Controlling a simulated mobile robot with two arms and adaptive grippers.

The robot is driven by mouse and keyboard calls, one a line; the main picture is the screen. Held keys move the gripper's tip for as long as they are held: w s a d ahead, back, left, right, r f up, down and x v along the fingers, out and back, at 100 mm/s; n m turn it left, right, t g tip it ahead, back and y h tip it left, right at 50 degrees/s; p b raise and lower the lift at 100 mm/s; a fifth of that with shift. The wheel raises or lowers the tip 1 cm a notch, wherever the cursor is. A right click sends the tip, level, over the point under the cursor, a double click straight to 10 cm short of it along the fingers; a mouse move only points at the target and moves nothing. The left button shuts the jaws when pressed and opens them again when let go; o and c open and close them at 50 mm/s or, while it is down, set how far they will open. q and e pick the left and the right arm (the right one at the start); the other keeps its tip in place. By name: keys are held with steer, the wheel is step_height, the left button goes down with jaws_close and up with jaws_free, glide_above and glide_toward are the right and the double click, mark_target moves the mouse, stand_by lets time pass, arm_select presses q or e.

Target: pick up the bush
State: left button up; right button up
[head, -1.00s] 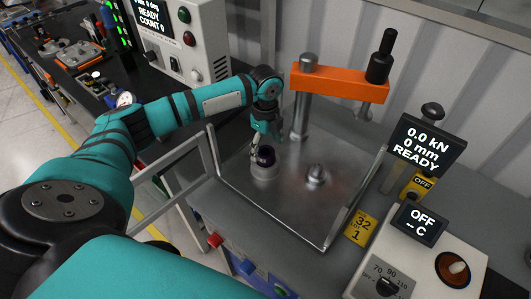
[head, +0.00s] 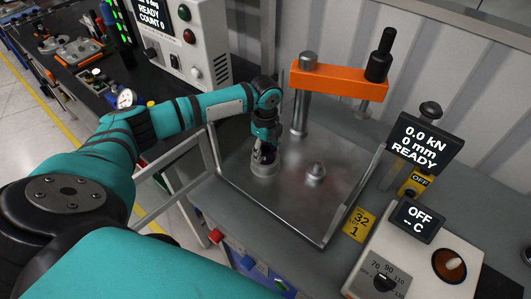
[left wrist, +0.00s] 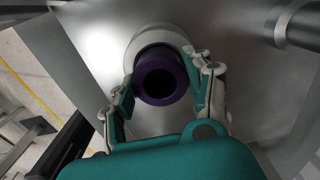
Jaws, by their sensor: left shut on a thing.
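The bush (left wrist: 166,83) is a short dark purple ring with an open bore. It sits upright on a round pale metal holder (head: 264,170) on the left part of the steel plate. In the left wrist view the holder (left wrist: 152,35) shows behind the ring. My left gripper (head: 265,152) points down over the bush and hides most of it in the head view. In the left wrist view its two fingers (left wrist: 165,88) are shut on the bush from either side. I cannot see a gap under the bush. My right gripper is not in view.
The steel plate (head: 290,200) has a raised rim on the right and a small metal cone (head: 315,174). An orange press bar (head: 338,82) on steel posts stands behind. A display (head: 423,143) and a heater box (head: 420,262) stand at the right.

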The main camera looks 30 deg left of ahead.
arm_select(q)
steer(key=shift+w+r, duration=0.15)
steer(key=shift+r, duration=0.05)
